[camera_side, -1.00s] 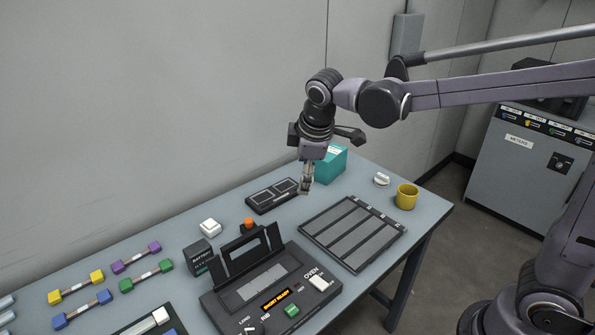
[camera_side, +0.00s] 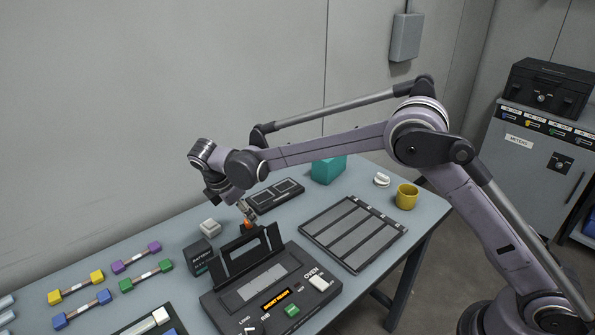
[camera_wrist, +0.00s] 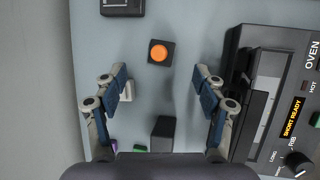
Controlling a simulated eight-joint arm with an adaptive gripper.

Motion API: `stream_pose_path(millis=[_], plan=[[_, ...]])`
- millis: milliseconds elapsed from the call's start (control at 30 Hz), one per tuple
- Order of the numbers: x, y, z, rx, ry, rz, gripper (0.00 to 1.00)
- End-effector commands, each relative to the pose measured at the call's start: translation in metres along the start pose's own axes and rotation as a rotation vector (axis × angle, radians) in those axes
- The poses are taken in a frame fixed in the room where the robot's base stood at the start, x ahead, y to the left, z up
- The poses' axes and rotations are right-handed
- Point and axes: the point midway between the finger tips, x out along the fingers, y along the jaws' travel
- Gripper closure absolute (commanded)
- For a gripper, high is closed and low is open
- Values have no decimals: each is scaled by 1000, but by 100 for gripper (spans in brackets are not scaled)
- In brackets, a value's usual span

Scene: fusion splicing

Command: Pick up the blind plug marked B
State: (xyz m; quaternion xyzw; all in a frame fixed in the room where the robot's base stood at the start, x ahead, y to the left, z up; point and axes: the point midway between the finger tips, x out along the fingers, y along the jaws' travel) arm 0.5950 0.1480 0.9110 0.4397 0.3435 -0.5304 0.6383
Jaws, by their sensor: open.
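No letter B is legible in either view, so I cannot tell which thing is the blind plug. My gripper (camera_side: 247,211) is open and empty, above the back of the table close to an orange button (camera_side: 247,226). In the wrist view its two fingers (camera_wrist: 160,76) stand wide apart, with the orange button (camera_wrist: 158,52) on its black base just beyond them in the picture. A small white block (camera_side: 210,227) is left of the gripper in the side view; the left finger partly hides it in the wrist view (camera_wrist: 127,91).
The black splicer (camera_side: 225,305) stands in front of my gripper, its lid raised. A dark battery (camera_side: 197,257) is beside it. A two-panel black tray (camera_side: 275,194), slotted tray (camera_side: 352,233), teal box (camera_side: 328,170) and yellow mug (camera_side: 407,197) are to the right. Coloured-end bars (camera_side: 137,258) lie left.

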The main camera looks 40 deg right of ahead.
Motion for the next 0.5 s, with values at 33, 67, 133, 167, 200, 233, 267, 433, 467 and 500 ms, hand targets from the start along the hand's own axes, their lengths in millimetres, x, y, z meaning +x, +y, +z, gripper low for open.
stream_pose_path(millis=[33,67,133,167,200,233,267,433,467,500], plan=[[9,0,0,2,0,-1,29],[13,0,0,3,0,-1,29],[24,0,0,4,0,0,29],[28,0,0,4,1,-1,29],[33,0,0,4,1,-1,29],[36,0,0,4,1,-1,29],[39,0,0,4,1,-1,29],[48,-1,-1,4,1,0,29],[50,-1,-1,4,1,0,29],[54,-2,-2,4,1,0,29]])
